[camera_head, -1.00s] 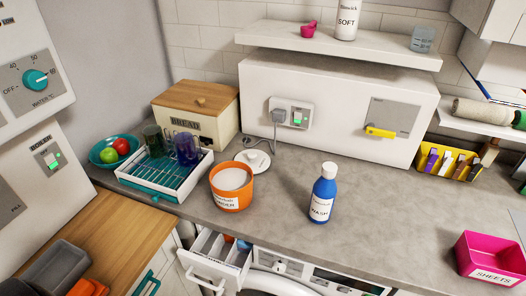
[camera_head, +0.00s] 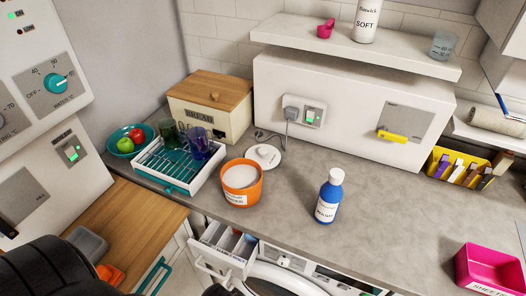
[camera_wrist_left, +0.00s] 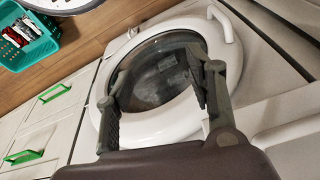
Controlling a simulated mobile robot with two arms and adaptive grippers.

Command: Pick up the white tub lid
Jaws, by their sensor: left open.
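The white tub lid (camera_head: 264,156) is a round disc with a raised knob. It lies on the grey counter, just behind and right of the orange tub (camera_head: 242,184), which is filled with white powder. In the head view only dark parts of my left arm show at the bottom left, and the fingers are not seen. My right gripper is in no view.
A blue wash bottle (camera_head: 328,196) stands right of the tub. A white rack (camera_head: 183,163) with cups and the bread box (camera_head: 211,104) are to the left. The detergent drawer (camera_head: 226,248) is open below the tub. A pink box (camera_head: 490,268) stands at right.

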